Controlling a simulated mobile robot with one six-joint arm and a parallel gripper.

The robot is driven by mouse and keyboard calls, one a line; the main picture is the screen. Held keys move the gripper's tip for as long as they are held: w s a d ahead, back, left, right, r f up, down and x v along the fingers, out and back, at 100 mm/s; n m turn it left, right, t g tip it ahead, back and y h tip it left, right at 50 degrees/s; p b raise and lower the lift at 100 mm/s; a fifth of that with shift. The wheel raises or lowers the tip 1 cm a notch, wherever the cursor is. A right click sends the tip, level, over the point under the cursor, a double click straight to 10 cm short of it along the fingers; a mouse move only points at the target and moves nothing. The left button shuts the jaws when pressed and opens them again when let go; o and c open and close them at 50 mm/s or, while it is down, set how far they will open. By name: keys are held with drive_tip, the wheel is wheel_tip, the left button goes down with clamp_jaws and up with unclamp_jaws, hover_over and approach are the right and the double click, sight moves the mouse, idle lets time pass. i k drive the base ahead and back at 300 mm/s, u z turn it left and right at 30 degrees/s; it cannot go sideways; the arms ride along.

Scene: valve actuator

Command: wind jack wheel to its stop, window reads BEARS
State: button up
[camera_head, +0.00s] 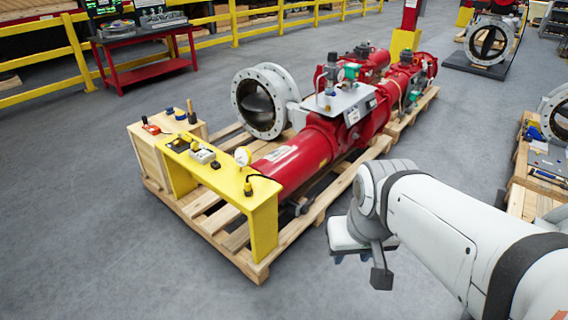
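A long red valve actuator (315,150) lies on a wooden pallet (237,240), joined to a grey flanged butterfly valve (262,103). I cannot make out the jack wheel. The actuator's near end is partly hidden behind a yellow stand (262,222). A small box with a pale face (353,116) sits on the actuator's side, but no window lettering can be read. My gripper (362,268) hangs below my white arm at the lower right, apart from the actuator and over the floor. Its fingers are too small and turned away to show whether they are open.
The yellow stand carries a round gauge (243,156) and small items. A wooden crate (150,150) with tools adjoins it. A red cart (145,52) and yellow railing (235,25) stand behind. Another pallet (520,165) is at right. The floor at front left is clear.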

sight(304, 211)
drive_tip(key=u, duration=0.1)
drive_tip(key=k, duration=1.1)
drive_tip(key=z, duration=0.75)
drive_tip(key=i, duration=1.55)
drive_tip(key=u, duration=0.25)
drive_tip(key=i, duration=1.2)
drive_tip(key=u, duration=0.9)
drive_tip(key=i, duration=0.25)
drive_tip(key=u, duration=0.3)
drive_tip(key=k, duration=0.55)
drive_tip(key=u, duration=0.15)
drive_tip(key=i, duration=0.55)
